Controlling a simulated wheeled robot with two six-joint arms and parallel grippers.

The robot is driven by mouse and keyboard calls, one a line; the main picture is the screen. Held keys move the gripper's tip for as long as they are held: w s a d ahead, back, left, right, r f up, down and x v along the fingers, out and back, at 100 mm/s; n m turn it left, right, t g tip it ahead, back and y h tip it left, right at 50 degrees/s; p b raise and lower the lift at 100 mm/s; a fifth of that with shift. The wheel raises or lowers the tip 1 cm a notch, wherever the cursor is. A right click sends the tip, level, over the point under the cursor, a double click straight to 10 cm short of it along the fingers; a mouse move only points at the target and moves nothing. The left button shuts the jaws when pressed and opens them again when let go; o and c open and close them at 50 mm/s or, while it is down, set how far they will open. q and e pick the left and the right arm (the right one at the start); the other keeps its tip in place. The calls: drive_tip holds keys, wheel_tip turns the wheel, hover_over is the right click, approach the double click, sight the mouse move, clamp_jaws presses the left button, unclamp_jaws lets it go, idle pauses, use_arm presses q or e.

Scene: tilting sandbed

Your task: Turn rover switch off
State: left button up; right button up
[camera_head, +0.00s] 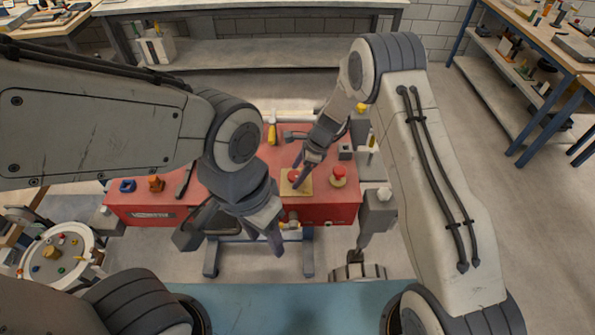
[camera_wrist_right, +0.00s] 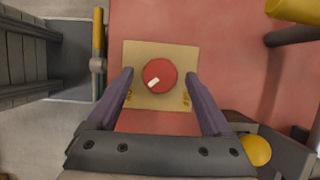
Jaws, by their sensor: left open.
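The red rover body (camera_head: 340,213) stands in the middle of the head view. On its top is a beige plate (camera_head: 304,189) with a round red rotary switch (camera_head: 293,176). In the right wrist view the switch (camera_wrist_right: 160,76) has a short white mark tilted slightly to the lower left, on the same plate (camera_wrist_right: 133,50). My right gripper (camera_wrist_right: 160,80) is open, with one finger on each side of the switch and gaps on both sides. My left gripper (camera_head: 232,238) is open and empty, in front of the rover's front face.
A red mushroom button (camera_head: 338,172) on a yellow base is right of the plate. A blue part (camera_head: 127,186) and an orange part (camera_head: 156,183) lie on the rover's left top. A round tray (camera_head: 58,252) stands lower left. Workbenches line the back and right.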

clamp_jaws()
drive_tip(key=shift+n, duration=0.3)
drive_tip(key=n, duration=0.1)
drive_tip(key=n+g+b, duration=0.1)
drive_tip(key=n+b, duration=0.1)
drive_tip(key=shift+w+f+n+g, duration=0.1)
drive_tip(key=shift+w+n+g, duration=0.2)
drive_tip(key=shift+n, duration=0.1)
drive_tip(key=n+g+b, duration=0.1)
drive_tip(key=n, duration=0.1)
drive_tip(key=n+h+b, duration=0.1)
drive_tip(key=n, duration=0.2)
drive_tip(key=shift+w+a+g+h+b, duration=0.2)
drive_tip(key=shift+g+h+b, duration=0.1)
drive_tip(key=shift+g+b, duration=0.1)
drive_tip(key=n+h+b, duration=0.1)
drive_tip(key=n, duration=0.3)
drive_tip(key=shift+a+n+g+b, duration=0.15)
drive_tip(key=shift+n+g+b, duration=0.15)
drive_tip(key=shift+n+g, duration=0.1)
drive_tip(key=shift+a+n+h+b, duration=0.15)
drive_tip(key=shift+n+h, duration=0.3)
drive_tip(key=shift+n, duration=0.5)
drive_tip(key=shift+d+n+h+b, duration=0.1)
drive_tip(key=shift+n+h+b, duration=0.25)
drive_tip(key=shift+n, duration=0.6)
drive_tip(key=shift+a+r, duration=0.1)
drive_tip(key=shift+r, duration=0.1)
